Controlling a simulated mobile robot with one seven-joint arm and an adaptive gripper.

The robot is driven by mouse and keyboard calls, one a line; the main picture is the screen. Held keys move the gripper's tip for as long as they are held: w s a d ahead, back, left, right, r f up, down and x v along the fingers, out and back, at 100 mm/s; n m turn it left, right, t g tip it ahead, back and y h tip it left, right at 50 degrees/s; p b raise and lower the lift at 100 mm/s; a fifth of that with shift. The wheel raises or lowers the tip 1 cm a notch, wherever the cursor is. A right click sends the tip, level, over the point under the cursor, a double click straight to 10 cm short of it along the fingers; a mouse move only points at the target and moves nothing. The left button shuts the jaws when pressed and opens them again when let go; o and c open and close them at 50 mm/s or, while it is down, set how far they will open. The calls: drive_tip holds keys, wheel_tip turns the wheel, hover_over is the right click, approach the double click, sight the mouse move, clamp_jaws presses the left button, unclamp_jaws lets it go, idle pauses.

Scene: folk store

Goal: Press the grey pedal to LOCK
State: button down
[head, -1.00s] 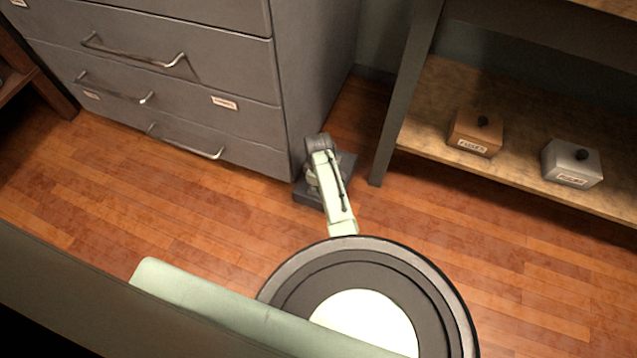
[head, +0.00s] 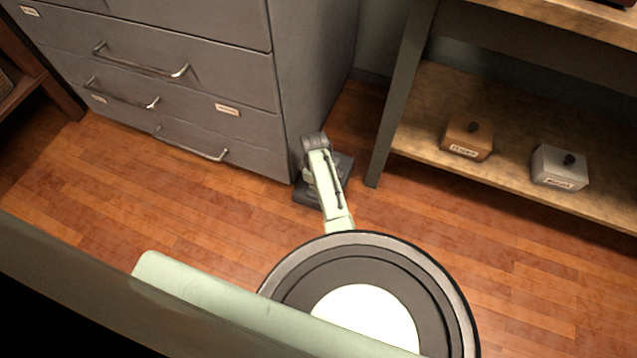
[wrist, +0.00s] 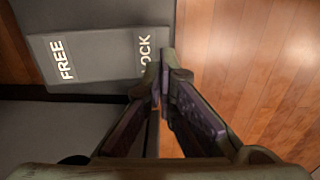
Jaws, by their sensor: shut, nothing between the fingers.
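The grey pedal (wrist: 100,58) fills the upper left of the wrist view, a rocker plate with FREE in white at its left end and LOCK at its right end. My gripper (wrist: 159,68) is shut and empty. Its fingertips are at the LOCK end and cover the first letter. I cannot tell whether they touch the plate. In the head view the pedal's dark grey base (head: 304,192) shows on the floor, partly hidden under my arm.
A grey drawer cabinet (head: 215,95) stands left of the pedal base. A table leg (head: 398,110) rises close to its right. A low wooden shelf (head: 510,170) holds a brown box (head: 466,143) and a white box (head: 557,172). The wooden floor (head: 430,235) to the right is clear.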

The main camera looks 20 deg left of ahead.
wheel_tip(320, 180, up, 9)
drive_tip(key=s+p, duration=0.1)
drive_tip(key=p, duration=0.8)
drive_tip(key=shift+s, duration=0.4)
drive_tip(key=shift+f, duration=0.15)
